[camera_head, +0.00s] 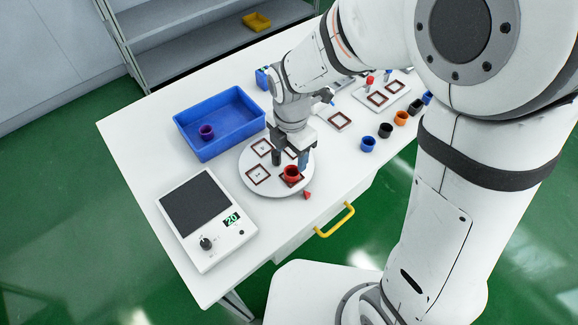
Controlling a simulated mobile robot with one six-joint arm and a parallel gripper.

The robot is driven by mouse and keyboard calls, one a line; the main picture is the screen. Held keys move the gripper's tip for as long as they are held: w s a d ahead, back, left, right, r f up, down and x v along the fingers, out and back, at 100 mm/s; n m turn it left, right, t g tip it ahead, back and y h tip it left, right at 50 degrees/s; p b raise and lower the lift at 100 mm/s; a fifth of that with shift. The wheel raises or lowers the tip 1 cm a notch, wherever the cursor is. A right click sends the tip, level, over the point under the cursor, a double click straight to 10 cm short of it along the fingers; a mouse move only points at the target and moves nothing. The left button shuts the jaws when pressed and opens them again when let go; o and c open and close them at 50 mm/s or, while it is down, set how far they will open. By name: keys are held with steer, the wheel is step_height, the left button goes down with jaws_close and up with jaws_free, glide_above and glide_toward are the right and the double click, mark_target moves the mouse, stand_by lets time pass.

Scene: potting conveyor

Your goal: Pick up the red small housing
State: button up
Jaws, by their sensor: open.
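The red small housing (291,174) looks like a short round cup. It sits at a square brown-edged marking on the front right of a round white plate (262,187). My gripper (290,161) points down over the plate with its two fingers spread apart. In the picture the fingers show just above and to either side of the housing. I cannot tell whether they touch it or stand behind it. Nothing is seen held between them.
A blue tray (213,153) holds a purple cup (206,132). A white device with a dark screen (195,203) stands front left. A small red piece (307,195) lies by the plate. Several dark, blue and orange (401,118) cups line the right, near white plates (381,100).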

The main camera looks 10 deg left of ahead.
mark_target(292, 169)
step_height(292, 169, down, 7)
steer(key=shift+d+r+p, duration=0.1)
steer(key=shift+p, duration=0.4)
steer(key=shift+c, duration=0.2)
steer(key=c, duration=1)
